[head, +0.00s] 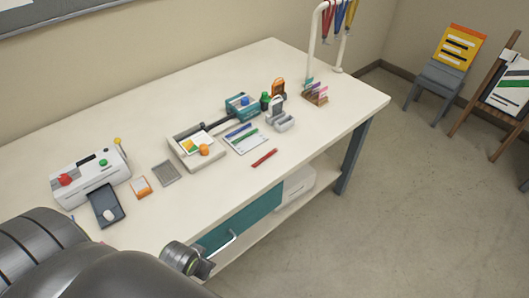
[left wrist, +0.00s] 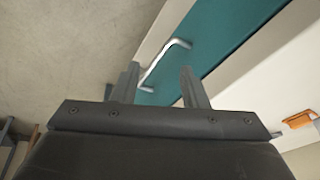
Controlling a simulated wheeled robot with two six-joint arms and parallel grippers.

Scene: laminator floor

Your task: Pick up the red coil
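A thin red stick-like piece, which looks like the red coil (head: 264,158), lies on the white table near its front edge. It is just in front of a pale tray (head: 254,146) that holds a blue strip (head: 238,130) and a green strip (head: 246,137). My left gripper (head: 206,262) is low at the front of the table, beside the teal drawer's handle (head: 222,245), well away from the red coil. In the left wrist view my left gripper (left wrist: 160,78) is open, with the silver handle (left wrist: 166,60) showing beyond the gap between its fingers. My right gripper is out of view.
A white machine (head: 92,177) with a red knob and a dark tray stand at the table's left. The tabletop right of the red coil is clear.

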